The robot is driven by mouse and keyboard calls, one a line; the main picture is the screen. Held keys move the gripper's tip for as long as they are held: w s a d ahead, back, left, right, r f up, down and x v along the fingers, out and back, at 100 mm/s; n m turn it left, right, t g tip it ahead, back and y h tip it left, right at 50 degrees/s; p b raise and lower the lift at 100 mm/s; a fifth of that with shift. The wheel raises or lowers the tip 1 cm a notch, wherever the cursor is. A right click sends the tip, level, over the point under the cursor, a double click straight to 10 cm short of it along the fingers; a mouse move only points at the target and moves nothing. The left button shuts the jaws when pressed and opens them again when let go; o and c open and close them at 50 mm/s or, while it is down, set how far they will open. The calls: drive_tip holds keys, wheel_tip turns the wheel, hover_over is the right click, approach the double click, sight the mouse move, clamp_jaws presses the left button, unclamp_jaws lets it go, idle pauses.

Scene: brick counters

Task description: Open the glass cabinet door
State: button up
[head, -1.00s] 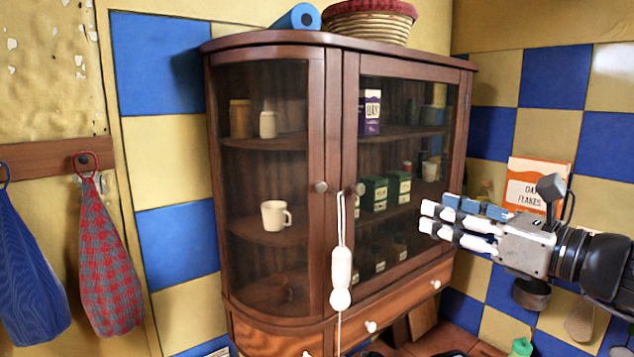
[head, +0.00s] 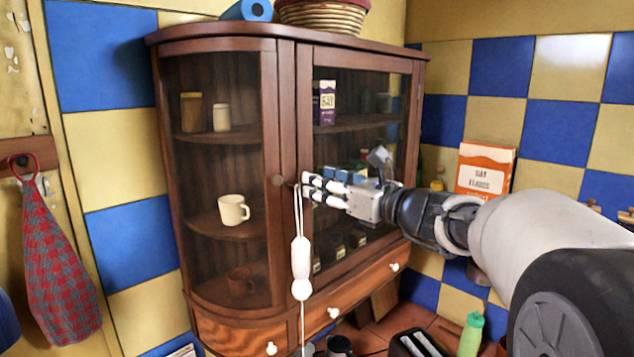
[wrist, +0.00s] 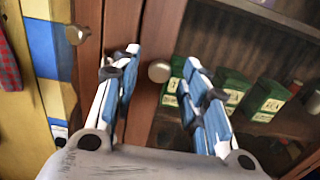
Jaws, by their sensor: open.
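The brown wooden cabinet (head: 288,120) has a curved glass side on the left and a flat glass door (head: 345,90) on the right. A round metal knob (wrist: 160,71) is on the glass door's left frame. In the wrist view it shows between my open fingertips, with gaps on both sides. My gripper (head: 308,187) is in front of the door and hides most of this knob in the head view. A second knob (head: 278,180) is on the curved side's frame; it also shows in the wrist view (wrist: 75,34). A white cord with a tassel (head: 300,262) hangs at the door knob.
Behind the glass are shelves with a white mug (head: 233,209), jars and green tins (wrist: 230,92). Drawers with white knobs (head: 333,312) are below. An oat flakes box (head: 485,170) and a green bottle (head: 471,335) are at the right. A checked cloth (head: 55,265) hangs at the left.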

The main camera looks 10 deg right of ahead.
drive_tip(key=shift+c, duration=0.5)
clamp_jaws()
idle(0.3)
